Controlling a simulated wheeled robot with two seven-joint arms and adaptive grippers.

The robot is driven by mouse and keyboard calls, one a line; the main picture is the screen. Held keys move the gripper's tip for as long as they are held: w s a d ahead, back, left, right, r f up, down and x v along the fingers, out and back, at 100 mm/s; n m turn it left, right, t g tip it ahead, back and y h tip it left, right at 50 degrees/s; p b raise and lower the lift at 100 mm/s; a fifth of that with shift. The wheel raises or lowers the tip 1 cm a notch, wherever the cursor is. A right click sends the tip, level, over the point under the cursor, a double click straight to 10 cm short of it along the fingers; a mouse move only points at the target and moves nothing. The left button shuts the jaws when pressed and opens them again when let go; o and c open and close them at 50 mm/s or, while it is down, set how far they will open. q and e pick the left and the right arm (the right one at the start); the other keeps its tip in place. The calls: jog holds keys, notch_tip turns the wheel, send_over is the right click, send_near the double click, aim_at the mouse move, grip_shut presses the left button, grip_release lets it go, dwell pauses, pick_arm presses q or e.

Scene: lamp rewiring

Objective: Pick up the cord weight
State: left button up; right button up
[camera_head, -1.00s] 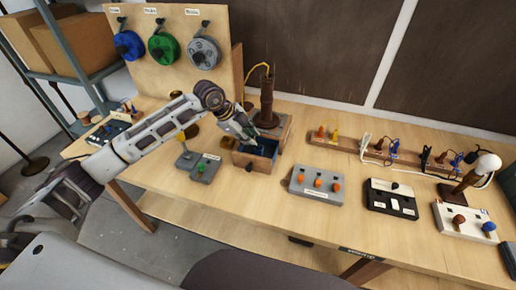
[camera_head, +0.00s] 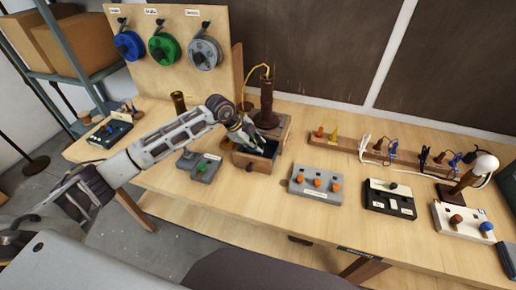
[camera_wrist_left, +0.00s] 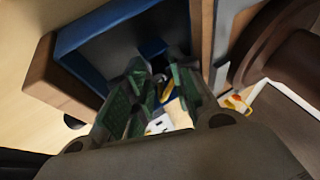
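My left gripper (camera_head: 254,148) reaches down into the open wooden drawer (camera_head: 252,164) below the brown lamp column. In the left wrist view its green-padded fingers (camera_wrist_left: 158,82) stand apart, inside or just over the blue-lined drawer (camera_wrist_left: 95,35). A small dark piece (camera_wrist_left: 153,47) shows beyond the fingertips. A small yellow piece (camera_wrist_left: 167,92) shows in the gap between the fingers. I cannot tell which of these, if either, is the cord weight; the fingers hide part of the drawer. My right gripper is not in view.
The brown column (camera_head: 266,98) with a yellow cord stands close behind the drawer. A grey box (camera_head: 204,168) with a green button is left of it, and a grey box with orange knobs (camera_head: 317,183) is right. A brass cylinder (camera_head: 179,102) stands behind my arm.

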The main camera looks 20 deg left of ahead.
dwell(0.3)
pick_arm(q)
grip_shut()
jog(key=shift+r, duration=0.1)
notch_tip(320, 180, up, 10)
jog(key=b, duration=0.1)
dwell(0.6)
dwell(0.6)
